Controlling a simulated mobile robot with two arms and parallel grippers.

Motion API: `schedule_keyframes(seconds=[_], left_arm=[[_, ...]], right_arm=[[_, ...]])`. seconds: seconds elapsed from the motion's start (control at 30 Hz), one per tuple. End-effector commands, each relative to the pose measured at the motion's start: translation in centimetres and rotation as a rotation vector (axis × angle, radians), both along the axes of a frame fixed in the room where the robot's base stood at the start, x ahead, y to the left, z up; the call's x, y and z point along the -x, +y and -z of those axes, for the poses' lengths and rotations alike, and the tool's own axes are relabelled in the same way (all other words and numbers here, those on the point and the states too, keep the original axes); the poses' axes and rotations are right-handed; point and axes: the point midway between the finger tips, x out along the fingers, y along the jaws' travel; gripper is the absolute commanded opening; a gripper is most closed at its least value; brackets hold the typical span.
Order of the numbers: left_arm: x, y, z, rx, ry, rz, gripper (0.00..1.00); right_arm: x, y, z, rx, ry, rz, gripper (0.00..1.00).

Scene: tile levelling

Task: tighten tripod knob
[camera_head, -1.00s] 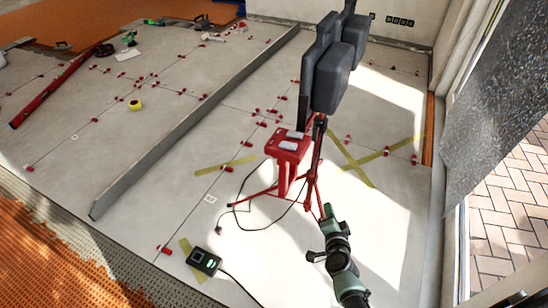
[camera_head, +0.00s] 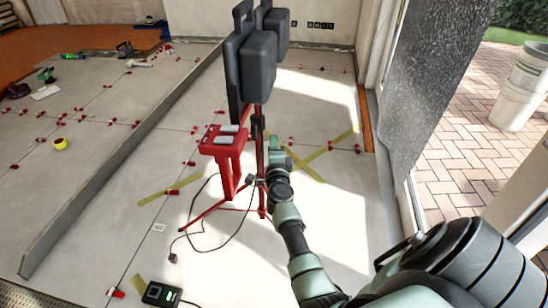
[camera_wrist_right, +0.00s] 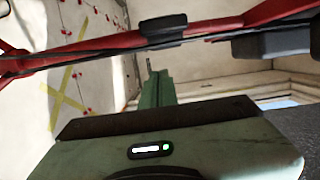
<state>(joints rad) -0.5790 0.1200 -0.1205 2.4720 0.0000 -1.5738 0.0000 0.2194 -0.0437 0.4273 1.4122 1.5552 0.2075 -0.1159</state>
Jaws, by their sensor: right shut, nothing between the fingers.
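The red tripod (camera_head: 263,150) stands on the tiled floor and carries dark lamp heads (camera_head: 257,62). A black collar with what may be the knob (camera_head: 258,127) sits on its pole; details are too small to tell. My right gripper (camera_head: 275,145) is shut and empty, just right of the pole; I cannot tell whether it touches. In the right wrist view, the red pole (camera_wrist_right: 215,25) runs across the top with a black clamp part (camera_wrist_right: 163,27) on it. The green finger (camera_wrist_right: 153,88) points towards it, apart in the picture. My left gripper is out of view.
A red stand-like box (camera_head: 223,142) is left of the pole, with a black cable (camera_head: 215,240) on the floor. A black device (camera_head: 161,294) lies in front. A long grey bar (camera_head: 130,155) crosses the floor. A glass door (camera_head: 430,90) is at right.

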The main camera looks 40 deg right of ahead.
Motion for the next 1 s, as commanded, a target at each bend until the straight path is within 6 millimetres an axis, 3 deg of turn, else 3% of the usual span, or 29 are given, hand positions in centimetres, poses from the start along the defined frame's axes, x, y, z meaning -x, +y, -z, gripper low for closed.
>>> schedule_keyframes(seconds=[0.1, 0.3, 1.0], left_arm=[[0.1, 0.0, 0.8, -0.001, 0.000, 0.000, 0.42], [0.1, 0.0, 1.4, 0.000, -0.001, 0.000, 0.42], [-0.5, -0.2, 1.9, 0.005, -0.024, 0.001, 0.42]], right_arm=[[-1.7, 1.1, 0.3, -0.002, -0.002, -0.002, 0.00], [-3.0, 2.3, 0.1, 0.000, 0.000, -0.001, 0.00], [-3.2, 2.1, 0.3, -0.018, -0.023, -0.001, 0.00]])
